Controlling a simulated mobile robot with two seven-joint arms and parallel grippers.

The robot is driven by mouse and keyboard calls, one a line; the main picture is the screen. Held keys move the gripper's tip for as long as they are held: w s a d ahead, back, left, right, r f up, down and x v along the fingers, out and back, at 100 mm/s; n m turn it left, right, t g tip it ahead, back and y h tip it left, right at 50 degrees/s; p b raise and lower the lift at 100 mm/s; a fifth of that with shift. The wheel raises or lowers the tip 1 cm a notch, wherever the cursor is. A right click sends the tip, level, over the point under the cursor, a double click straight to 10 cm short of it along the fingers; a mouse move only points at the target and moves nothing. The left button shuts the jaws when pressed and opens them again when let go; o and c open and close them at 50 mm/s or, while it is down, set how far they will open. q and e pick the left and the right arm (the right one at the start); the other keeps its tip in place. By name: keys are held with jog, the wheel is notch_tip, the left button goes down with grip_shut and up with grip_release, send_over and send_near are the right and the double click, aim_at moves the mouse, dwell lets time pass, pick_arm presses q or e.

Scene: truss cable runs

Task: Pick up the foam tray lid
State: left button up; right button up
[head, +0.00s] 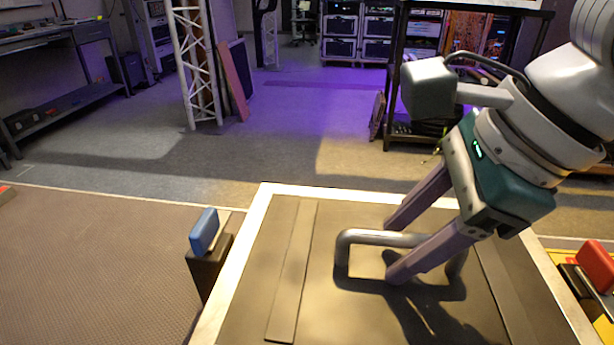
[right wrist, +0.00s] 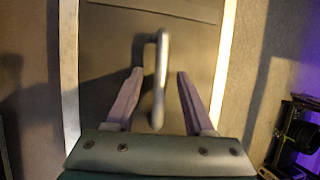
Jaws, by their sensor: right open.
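The foam tray lid (head: 262,262) is a flat dark panel with raised strips, set inside a pale rim at the bottom centre of the head view. A grey metal bar handle (head: 385,238) stands up from it. The lid also shows in the right wrist view (right wrist: 112,48), with the handle (right wrist: 162,65) near the middle. My right gripper (head: 391,250) is open, its purple fingers on either side of the handle. In the right wrist view a gap shows between the handle and each finger. Part of the handle is hidden behind a finger. My left gripper is out of view.
A blue block (head: 204,231) on a dark post stands left of the tray, and a red block (head: 597,266) stands at its right. A white truss (head: 197,70) and a dark rack (head: 397,90) stand farther back. The grey floor between them is mostly clear.

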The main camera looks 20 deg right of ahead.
jog(key=shift+w+f, duration=0.1)
jog(key=shift+f, duration=0.15)
dwell(0.4)
grip_shut()
dwell(1.3)
